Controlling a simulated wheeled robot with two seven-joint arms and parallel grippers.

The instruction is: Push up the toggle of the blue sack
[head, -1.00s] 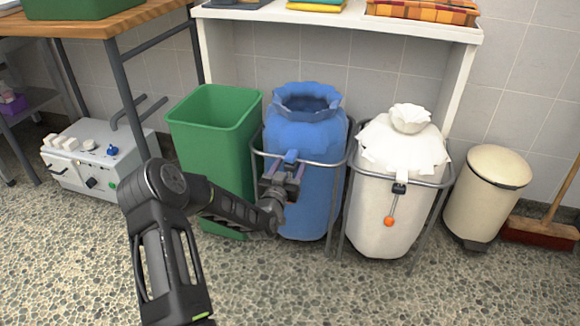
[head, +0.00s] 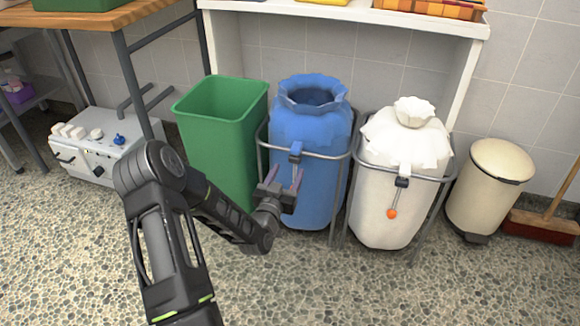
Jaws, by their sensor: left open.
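The blue sack (head: 318,135) hangs in a metal ring stand with its gathered mouth open. Its toggle (head: 296,150), a small blue piece with a dark part below, sits at the front by the ring. My left gripper (head: 284,178) is open in front of the sack, with its two fingers pointing up just below the toggle. The fingers partly cover the sack and whatever hangs beneath the toggle. I cannot tell whether a finger touches it. My right gripper is not in view.
A green bin (head: 222,140) stands close on the left. A white sack (head: 390,205) with a dark toggle and orange ball hangs on the right. Beyond it are a cream pedal bin (head: 487,190) and a broom (head: 540,225). The speckled floor in front is clear.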

